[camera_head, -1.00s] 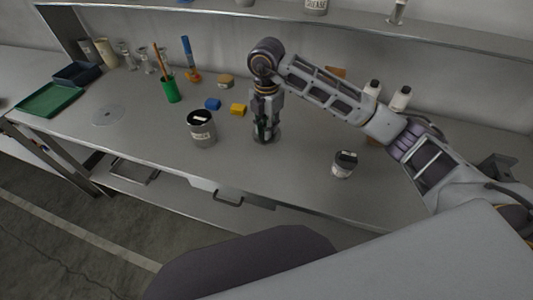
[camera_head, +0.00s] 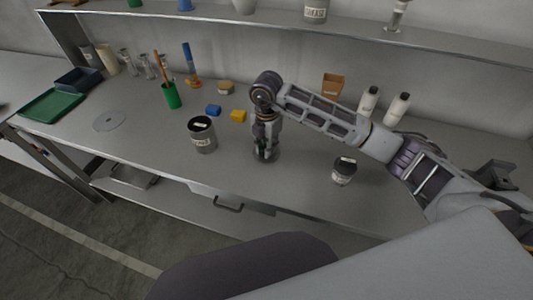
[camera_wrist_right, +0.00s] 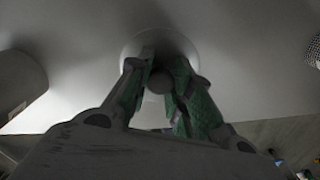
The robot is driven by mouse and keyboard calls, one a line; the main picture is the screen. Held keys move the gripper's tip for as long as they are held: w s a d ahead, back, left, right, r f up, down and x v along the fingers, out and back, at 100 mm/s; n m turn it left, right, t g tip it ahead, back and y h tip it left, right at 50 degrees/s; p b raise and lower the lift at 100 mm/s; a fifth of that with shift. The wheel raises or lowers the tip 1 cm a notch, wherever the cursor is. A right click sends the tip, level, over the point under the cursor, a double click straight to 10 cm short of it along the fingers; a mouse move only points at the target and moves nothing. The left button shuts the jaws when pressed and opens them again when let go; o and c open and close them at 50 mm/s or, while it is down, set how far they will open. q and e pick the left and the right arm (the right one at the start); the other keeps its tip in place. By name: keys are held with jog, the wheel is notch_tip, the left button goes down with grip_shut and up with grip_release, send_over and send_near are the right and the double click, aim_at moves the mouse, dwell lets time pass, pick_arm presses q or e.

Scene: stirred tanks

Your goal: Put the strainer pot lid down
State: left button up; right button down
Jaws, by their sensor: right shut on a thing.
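A mesh-like part (camera_wrist_right: 315,50) shows at the wrist view's right edge. My left gripper is not in view.
A green cup (camera_head: 172,99), a clear disc (camera_head: 109,121) and a green tray (camera_head: 50,104) are further left. White bottles (camera_head: 397,109) stand at the back right. The counter's front edge is close.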

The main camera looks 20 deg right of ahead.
jog(key=shift+f, duration=1.65)
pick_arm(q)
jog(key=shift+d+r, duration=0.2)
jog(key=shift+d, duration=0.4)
pick_arm(e)
jog(key=shift+f, duration=0.2)
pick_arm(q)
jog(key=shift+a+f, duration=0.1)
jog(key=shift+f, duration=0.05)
pick_arm(e)
jog(key=shift+f, duration=0.15)
